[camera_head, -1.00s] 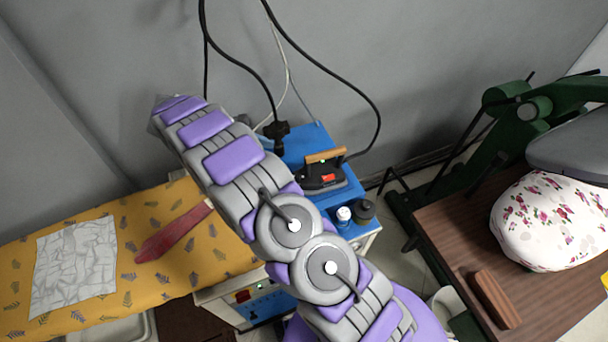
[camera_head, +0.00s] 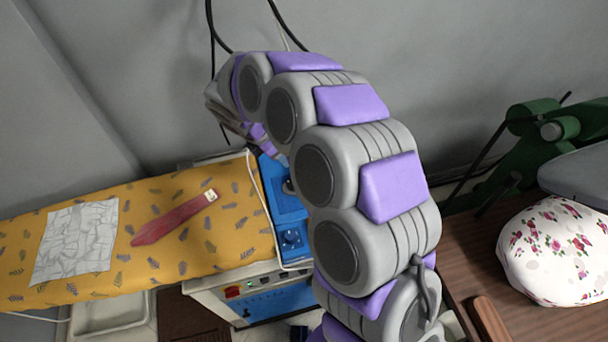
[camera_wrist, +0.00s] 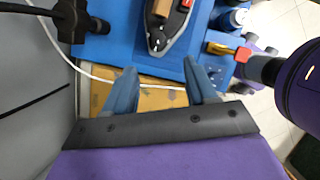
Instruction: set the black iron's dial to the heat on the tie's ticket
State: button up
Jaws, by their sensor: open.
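The dark iron (camera_wrist: 170,38), with a wooden handle and a red part, stands on a blue surface at the top of the wrist view. My arm hides most of it in the head view. I cannot make out its dial or setting. The red tie (camera_head: 172,220) lies on the yellow patterned board, with a small pale ticket (camera_head: 211,195) at its upper right end. The ticket's marking is too small to read. My gripper (camera_wrist: 162,82) is open and empty, its fingers pointing towards the iron, apart from it.
The blue-topped unit (camera_head: 287,211) has a dark blue knob (camera_head: 291,238). A white cord (camera_wrist: 95,76) crosses in front of the iron. A brass fitting with a red part (camera_wrist: 226,50) sits right of my fingers. A crinkled white cloth (camera_head: 76,242) lies on the board.

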jog(key=b, duration=0.2)
send_near(291, 180)
jog(key=d+f, duration=0.1)
jog(key=w+d+f, duration=0.1)
jog(key=d+f, duration=0.2)
jog(key=shift+w+d+f+b, duration=0.3)
jog(key=shift+b, duration=0.05)
jog(key=shift+w+f, duration=0.1)
jog(key=shift+f, duration=0.2)
jog(key=shift+w+a+f, duration=0.1)
jog(key=shift+a+f, duration=0.25)
jog(key=shift+a, duration=0.45)
jog(key=shift+d, duration=0.55)
jog(key=shift+c, duration=0.8)
jog(key=shift+d+r, duration=0.1)
jog(key=shift+d, duration=0.2)
jog(key=c, duration=0.3)
jog(key=shift+a, duration=0.4)
jog(key=c, duration=0.6)
